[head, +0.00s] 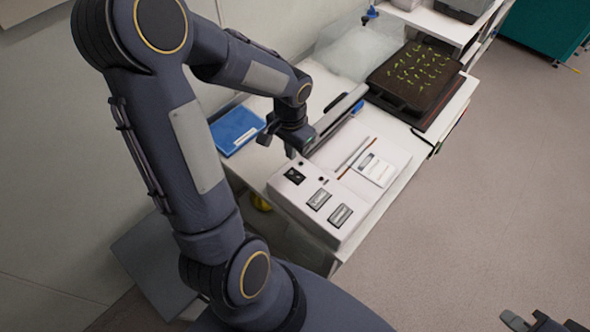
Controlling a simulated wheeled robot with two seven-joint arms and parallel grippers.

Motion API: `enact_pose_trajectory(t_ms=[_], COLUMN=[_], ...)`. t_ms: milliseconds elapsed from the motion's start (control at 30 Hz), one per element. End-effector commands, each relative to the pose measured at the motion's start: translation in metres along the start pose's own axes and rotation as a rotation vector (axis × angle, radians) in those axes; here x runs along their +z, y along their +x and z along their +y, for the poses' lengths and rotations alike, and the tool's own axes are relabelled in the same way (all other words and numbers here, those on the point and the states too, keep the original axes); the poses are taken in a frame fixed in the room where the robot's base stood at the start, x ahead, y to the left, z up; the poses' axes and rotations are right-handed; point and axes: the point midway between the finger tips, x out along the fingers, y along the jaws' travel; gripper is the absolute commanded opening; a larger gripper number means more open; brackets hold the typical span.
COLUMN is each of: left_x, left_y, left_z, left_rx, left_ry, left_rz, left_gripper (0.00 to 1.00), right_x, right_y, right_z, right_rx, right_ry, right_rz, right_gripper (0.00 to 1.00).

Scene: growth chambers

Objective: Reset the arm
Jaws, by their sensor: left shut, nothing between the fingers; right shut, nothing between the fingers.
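My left arm (195,150) rises from the bottom of the head view, bends at the top left and reaches over the bench. My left gripper (290,140) is shut and empty, just above the back edge of a white control box (325,200). I cannot tell whether it touches the box. My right gripper (543,322) is shut and empty at the bottom right edge, over the floor. Most of my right arm is out of view.
A blue tray (237,130) lies left of my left gripper. A dark tray of seedlings (440,88) and a clear plastic cover (352,50) stand further back. A white card (375,169) lies right of the control box. The floor (510,180) at right is clear.

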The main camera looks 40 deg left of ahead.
Motion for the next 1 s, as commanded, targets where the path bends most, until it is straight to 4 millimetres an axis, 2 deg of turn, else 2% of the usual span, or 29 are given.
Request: enact_pose_trajectory(t_ms=[467, 567, 667, 733, 900, 1000], left_x=[0.0, 0.003, 0.012, 0.023, 0.064, 0.087], left_y=[0.0, -0.008, -0.03, -0.051, -0.099, -0.116], left_z=[0.0, 0.002, 0.01, 0.021, 0.056, 0.077], left_rx=[0.0, 0.004, 0.022, 0.048, 0.148, 0.216], left_ry=[0.0, -0.009, -0.039, -0.072, -0.154, -0.187], left_rz=[0.001, 0.017, 0.065, 0.119, 0.272, 0.353], left_gripper=[0.0, 0.0, 0.0, 0.0, 0.0, 0.0], right_x=[0.0, 0.0, 0.0, 0.0, 0.0, 0.0], right_y=[0.0, 0.0, 0.0, 0.0, 0.0, 0.0], right_z=[0.0, 0.0, 0.0, 0.0, 0.0, 0.0], right_rx=[0.0, 0.0, 0.0, 0.0, 0.0, 0.0], right_ry=[0.0, 0.0, 0.0, 0.0, 0.0, 0.0], right_rz=[0.0, 0.0, 0.0, 0.0, 0.0, 0.0], right_gripper=[0.0, 0.0, 0.0, 0.0, 0.0, 0.0])
